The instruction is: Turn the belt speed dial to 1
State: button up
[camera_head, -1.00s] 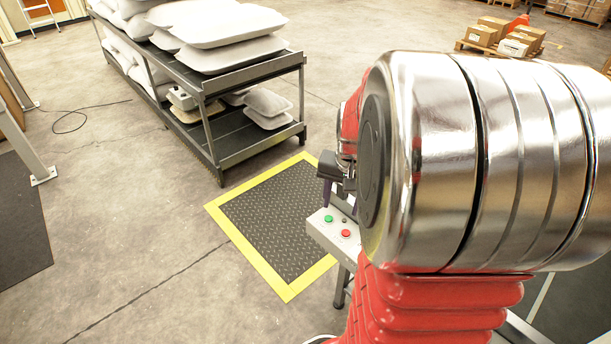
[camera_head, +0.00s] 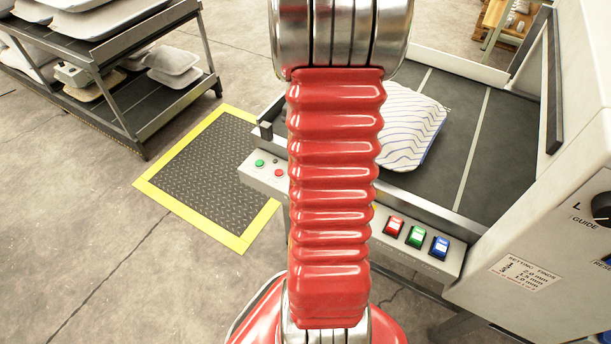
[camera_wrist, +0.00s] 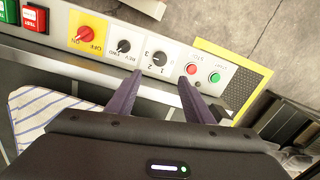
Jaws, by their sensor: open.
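The belt speed dial (camera_wrist: 159,59) is a small black knob on a white plate marked 1, 2 and 3, which appears upside down in the wrist view. Its exact pointer setting is too small to tell. My gripper (camera_wrist: 160,77) is open, with its two purple fingers apart and their tips just short of the dial, one to each side of it. No contact shows. In the head view my red arm hides the dial and the gripper. The grey control panel (camera_head: 248,177) shows on the left of the arm.
Beside the dial are a FWD/REV knob (camera_wrist: 124,46), a red rotary switch (camera_wrist: 86,33) on yellow, a red button (camera_wrist: 191,68) and a green button (camera_wrist: 214,77). A striped pillow (camera_head: 408,125) lies on the dark belt (camera_head: 500,140). A pillow rack (camera_head: 145,150) stands left.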

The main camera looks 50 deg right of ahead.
jog(key=f, duration=1.3)
jog(key=shift+w+a+f, duration=0.1)
jog(key=shift+w+f, duration=0.1)
jog(key=shift+w, duration=0.2)
jog(key=c, duration=1)
jog(key=shift+c, duration=0.2)
